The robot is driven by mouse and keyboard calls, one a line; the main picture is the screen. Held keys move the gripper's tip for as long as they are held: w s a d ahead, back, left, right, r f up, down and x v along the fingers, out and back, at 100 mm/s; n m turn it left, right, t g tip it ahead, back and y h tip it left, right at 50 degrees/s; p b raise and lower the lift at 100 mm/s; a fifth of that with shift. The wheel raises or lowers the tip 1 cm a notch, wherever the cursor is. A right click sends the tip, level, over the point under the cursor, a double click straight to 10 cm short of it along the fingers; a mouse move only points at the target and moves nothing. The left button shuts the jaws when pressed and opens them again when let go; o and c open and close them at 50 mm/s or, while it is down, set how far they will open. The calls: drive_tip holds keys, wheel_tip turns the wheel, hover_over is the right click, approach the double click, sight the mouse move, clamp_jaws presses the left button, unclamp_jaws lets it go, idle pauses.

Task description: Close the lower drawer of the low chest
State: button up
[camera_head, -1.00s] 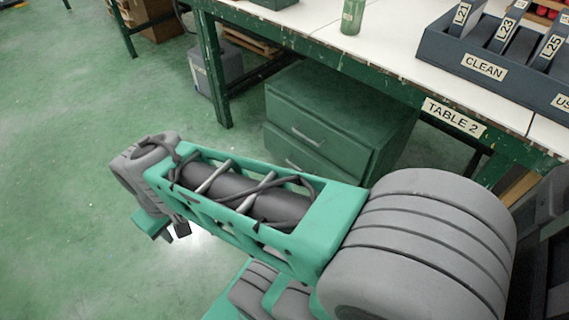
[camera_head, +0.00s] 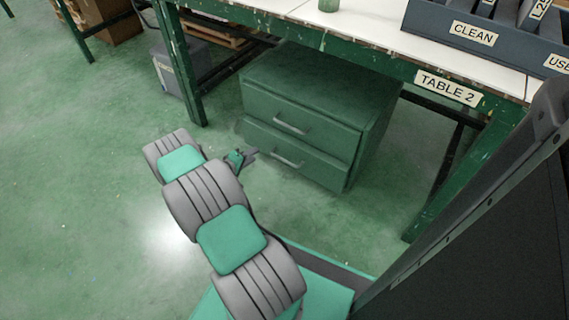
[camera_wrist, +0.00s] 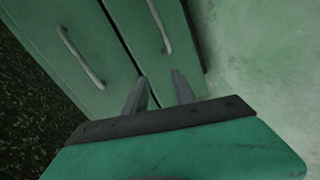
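The low chest (camera_head: 300,75) is green and stands on the floor under the table. Its upper drawer (camera_head: 335,140) and lower drawer (camera_head: 325,175) each have a grey bar handle. The lower drawer front also shows in the wrist view (camera_wrist: 135,25), beside the upper one (camera_wrist: 95,30). I cannot tell clearly how far the lower drawer stands out. My gripper (camera_head: 249,154) is at the left end of the lower drawer front. In the wrist view its two fingers (camera_wrist: 160,76) are apart with nothing held, close to the lower drawer's front. Whether they touch it is unclear.
The table (camera_head: 370,60) spans over the chest, with its green legs either side. A blue-grey tray (camera_head: 430,18) marked CLEAN and a green cup stand on it. A grey bin (camera_head: 175,70) is behind the left leg. The floor at left is clear.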

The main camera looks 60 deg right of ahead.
sight(284, 160)
drive_tip(key=s+d+f+n+h, duration=0.2)
drive_tip(key=s+f, duration=0.4)
drive_tip(key=s, duration=0.2)
drive_tip(key=b+x, duration=0.1)
drive_tip(key=x, duration=0.1)
drive_tip(key=b+x, duration=0.1)
drive_tip(key=x, duration=0.2)
drive_tip(key=b+x, duration=0.1)
drive_tip(key=x, duration=0.1)
drive_tip(key=shift+s+d+f+b, duration=0.25)
drive_tip(key=shift+s+d+b, duration=0.05)
drive_tip(key=shift+s, duration=0.1)
drive_tip(key=shift+c, duration=0.3)
clamp_jaws()
